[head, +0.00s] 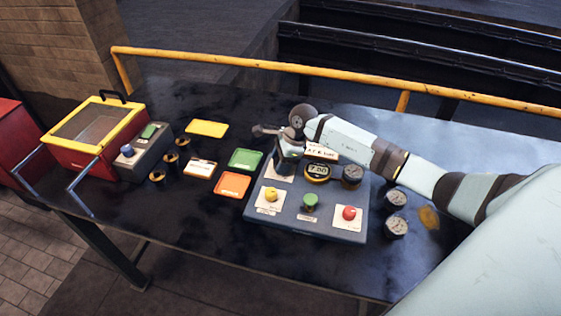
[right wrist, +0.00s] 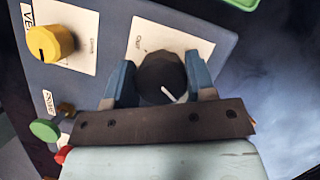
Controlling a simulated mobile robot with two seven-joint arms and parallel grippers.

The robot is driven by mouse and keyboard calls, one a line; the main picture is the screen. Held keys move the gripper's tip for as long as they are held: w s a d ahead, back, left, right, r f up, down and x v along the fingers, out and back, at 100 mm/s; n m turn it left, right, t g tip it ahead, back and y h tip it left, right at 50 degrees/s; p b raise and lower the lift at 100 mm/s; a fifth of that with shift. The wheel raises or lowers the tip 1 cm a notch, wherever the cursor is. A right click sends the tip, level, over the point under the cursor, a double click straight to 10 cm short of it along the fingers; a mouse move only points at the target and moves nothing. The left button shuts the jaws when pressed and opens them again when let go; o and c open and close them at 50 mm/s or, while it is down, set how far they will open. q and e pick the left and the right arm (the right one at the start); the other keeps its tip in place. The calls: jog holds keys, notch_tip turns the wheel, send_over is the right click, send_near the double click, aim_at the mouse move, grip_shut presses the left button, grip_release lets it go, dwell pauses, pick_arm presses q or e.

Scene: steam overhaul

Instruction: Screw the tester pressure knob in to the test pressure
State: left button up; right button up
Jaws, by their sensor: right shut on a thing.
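The tester is a blue-grey box (head: 335,226) on the dark table, with a yellow knob (head: 271,195), a green knob (head: 310,200) and a red knob (head: 349,213) along its front. A small display (head: 317,171) seems to read 7.00. My right gripper (head: 288,157) is over the tester's back left part. In the right wrist view, its blue fingers (right wrist: 162,84) are shut on a black knob (right wrist: 160,72) with a white pointer line, on a white label plate. In the head view the gripper mostly hides this knob. My left gripper is not in view.
A round dial (head: 352,174) sits at the tester's back right; two loose gauges (head: 396,200) lie right of it. Green (head: 245,159), orange (head: 232,184) and yellow (head: 206,128) trays lie left. A red-and-yellow windowed box (head: 92,125) stands far left. A yellow rail (head: 330,76) runs behind.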

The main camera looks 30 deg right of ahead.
jog(key=o, duration=0.9)
jog(key=b+v, duration=0.2)
jog(key=v, duration=1.2)
jog(key=shift+f, duration=0.1)
